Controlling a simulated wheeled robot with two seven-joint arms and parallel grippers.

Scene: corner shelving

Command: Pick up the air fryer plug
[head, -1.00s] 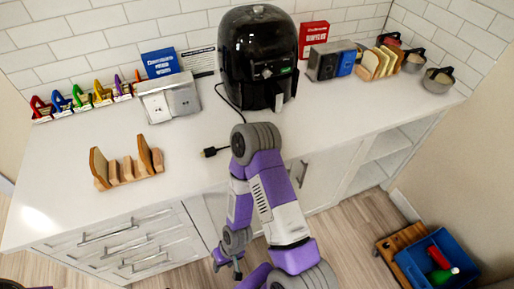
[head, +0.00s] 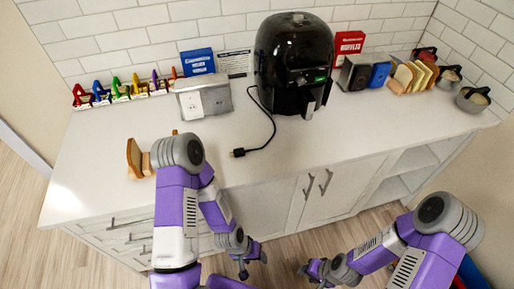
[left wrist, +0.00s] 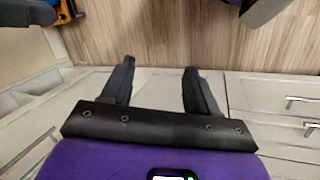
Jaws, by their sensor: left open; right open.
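The black air fryer (head: 292,60) stands on the white counter against the tiled wall. Its black cord curves forward from its left side, and the plug (head: 238,153) lies on the counter in front of it. My left gripper (head: 254,265) is below the counter's front edge, open and empty, well apart from the plug. The left wrist view shows its two dark fingers (left wrist: 158,78) spread, with floor and cabinet fronts behind. My right gripper (head: 311,275) is open at the bottom of the head view, to the right of the left one.
A silver outlet box (head: 203,96) stands left of the fryer. A wooden rack (head: 140,158) is partly hidden behind my left arm. A toaster (head: 355,72), bread slices (head: 412,76) and pots (head: 473,98) stand at the right. Counter around the plug is clear.

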